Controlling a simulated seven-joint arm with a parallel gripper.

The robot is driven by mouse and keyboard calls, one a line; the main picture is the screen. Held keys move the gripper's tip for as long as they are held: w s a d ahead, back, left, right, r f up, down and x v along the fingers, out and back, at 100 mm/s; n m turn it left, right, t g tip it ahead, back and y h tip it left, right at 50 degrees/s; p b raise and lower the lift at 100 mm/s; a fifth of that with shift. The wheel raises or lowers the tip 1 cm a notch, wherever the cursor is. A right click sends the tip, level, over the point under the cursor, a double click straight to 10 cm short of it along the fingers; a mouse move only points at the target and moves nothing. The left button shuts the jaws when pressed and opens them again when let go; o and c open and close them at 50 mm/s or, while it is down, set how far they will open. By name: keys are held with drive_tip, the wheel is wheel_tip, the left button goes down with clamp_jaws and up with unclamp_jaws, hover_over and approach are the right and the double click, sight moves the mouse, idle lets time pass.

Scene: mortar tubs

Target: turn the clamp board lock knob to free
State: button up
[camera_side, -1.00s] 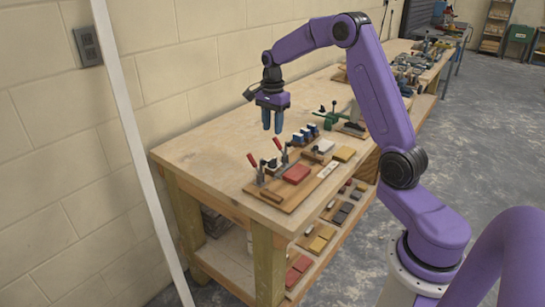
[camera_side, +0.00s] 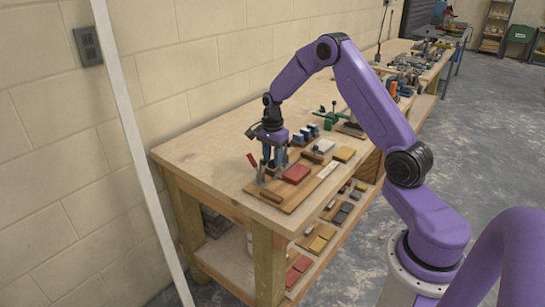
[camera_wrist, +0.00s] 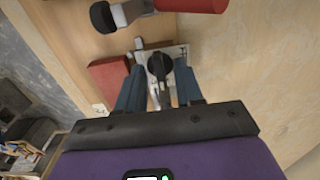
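The clamp board (camera_side: 289,203) is a wooden board on the bench, carrying toggle clamps and coloured blocks. My gripper (camera_side: 271,162) is down over its left part, fingers pointing down. In the wrist view the two blue fingers of my gripper (camera_wrist: 158,84) stand apart, one on each side of a black knob-like part (camera_wrist: 158,65) on a metal plate (camera_wrist: 178,50). I cannot tell whether the fingers touch it, or which way it is turned. In the side view the fingers hide most of it.
A red-handled clamp (camera_side: 254,163) stands just left of my gripper. A red block (camera_side: 296,174) lies to its right, with a yellow block (camera_side: 343,154) beyond. A green clamp tool (camera_side: 331,116) stands farther back. The bench top (camera_side: 195,153) at the left is clear.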

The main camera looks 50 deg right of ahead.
clamp_jaws()
drive_tip(key=shift+n, duration=0.3)
drive_tip(key=n, duration=0.3)
drive_tip(key=shift+n, duration=0.3)
drive_tip(key=n, duration=0.4)
drive_tip(key=shift+n, duration=0.3)
drive_tip(key=n, duration=0.4)
drive_tip(key=shift+n, duration=2.5)
